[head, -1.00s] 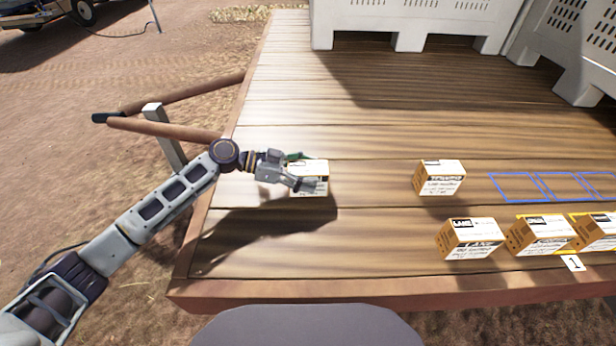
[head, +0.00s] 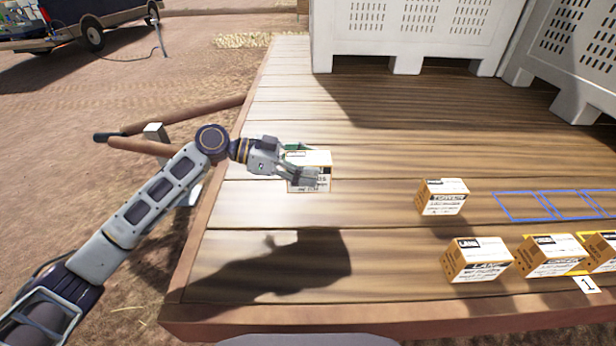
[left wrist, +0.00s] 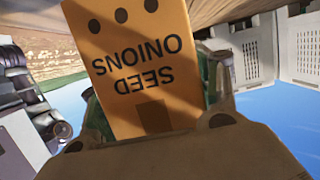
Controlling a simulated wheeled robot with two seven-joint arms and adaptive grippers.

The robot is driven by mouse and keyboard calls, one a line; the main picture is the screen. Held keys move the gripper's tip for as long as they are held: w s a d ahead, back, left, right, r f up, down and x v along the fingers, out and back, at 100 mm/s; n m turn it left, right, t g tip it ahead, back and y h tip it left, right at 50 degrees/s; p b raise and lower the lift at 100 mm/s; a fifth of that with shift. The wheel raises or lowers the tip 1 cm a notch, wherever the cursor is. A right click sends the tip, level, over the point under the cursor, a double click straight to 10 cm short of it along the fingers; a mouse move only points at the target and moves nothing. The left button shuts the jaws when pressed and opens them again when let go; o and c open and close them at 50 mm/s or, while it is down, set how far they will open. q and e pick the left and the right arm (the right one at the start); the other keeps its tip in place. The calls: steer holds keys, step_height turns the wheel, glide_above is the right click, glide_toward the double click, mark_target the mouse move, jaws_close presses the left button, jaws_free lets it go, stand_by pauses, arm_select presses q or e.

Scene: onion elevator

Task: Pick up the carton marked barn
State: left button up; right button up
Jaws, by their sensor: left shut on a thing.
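My left gripper (head: 300,166) is shut on a small orange-and-white carton (head: 318,160). The carton seems raised above the deck, with a shadow below and in front of it. In the left wrist view the carton (left wrist: 138,60) sits between the fingers, its orange side reading "SEED ONIONS" upside down. Its label is partly hidden by the fingers in the head view, and I cannot read it. Another carton (head: 442,197) stands alone on the deck to the right; its label is too small to read surely. My right gripper is not in view.
White bins (head: 405,30) stand at the back. The wooden deck (head: 390,130) is clear in the middle.

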arm_select(q)
steer(key=shift+r, duration=0.4)
